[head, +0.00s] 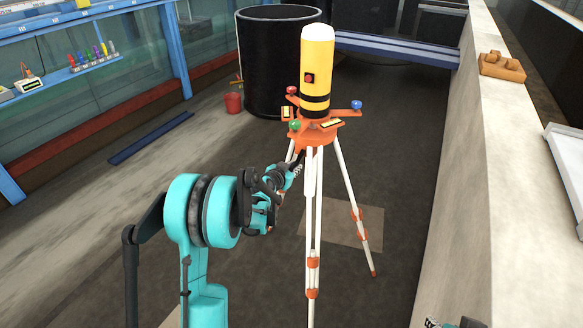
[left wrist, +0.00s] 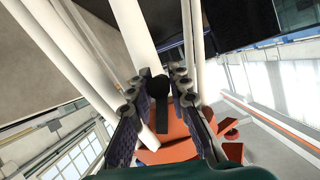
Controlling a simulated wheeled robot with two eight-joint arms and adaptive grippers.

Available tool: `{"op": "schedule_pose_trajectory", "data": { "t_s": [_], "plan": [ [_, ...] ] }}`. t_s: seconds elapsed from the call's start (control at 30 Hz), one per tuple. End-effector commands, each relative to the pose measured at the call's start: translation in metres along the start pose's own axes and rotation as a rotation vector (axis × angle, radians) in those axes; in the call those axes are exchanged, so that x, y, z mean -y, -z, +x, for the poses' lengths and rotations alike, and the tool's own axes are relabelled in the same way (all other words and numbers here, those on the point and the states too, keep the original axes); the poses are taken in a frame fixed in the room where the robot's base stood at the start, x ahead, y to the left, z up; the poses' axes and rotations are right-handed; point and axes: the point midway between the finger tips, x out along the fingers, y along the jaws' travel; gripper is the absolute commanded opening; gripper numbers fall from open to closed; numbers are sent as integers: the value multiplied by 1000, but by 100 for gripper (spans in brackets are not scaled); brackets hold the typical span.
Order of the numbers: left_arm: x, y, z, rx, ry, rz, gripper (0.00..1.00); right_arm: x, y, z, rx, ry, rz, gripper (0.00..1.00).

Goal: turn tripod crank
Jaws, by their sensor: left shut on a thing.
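The tripod (head: 318,200) stands upright with white legs and an orange head (head: 318,133). Its black crank (head: 300,157) shows as a small dark piece under the head, beside the white column. My left gripper (head: 296,170) reaches in from the left at the crank. In the left wrist view the black crank (left wrist: 160,88) has a round knob and sits between the two fingers of the left gripper (left wrist: 156,86), which is shut on it. Only a bit of my right gripper (head: 440,322) shows at the bottom edge; its jaws cannot be made out.
A yellow cylinder instrument (head: 317,70) stands on the tripod head. A black tub (head: 270,60) and a red bucket (head: 233,103) are behind. A blue bar (head: 150,138) lies on the floor.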

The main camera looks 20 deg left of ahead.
Motion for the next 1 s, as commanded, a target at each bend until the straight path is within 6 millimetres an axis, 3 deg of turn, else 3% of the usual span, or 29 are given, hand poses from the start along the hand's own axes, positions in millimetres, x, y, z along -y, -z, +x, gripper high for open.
{"op": "schedule_pose_trajectory", "data": {
  "t_s": [0.57,0.6,0.67,1.0],
  "plan": [
    [-2,-1,0,1,-15,-38,0,0,-1,1,0,0,0,40],
    [-2,-1,0,1,-15,-38,23,0,-1,1,0,0,0,40],
    [-2,-1,0,1,-15,-38,39,0,-1,1,0,0,0,40],
    [-2,0,-2,0,-15,-38,39,0,-1,1,0,0,0,40]
  ]
}}
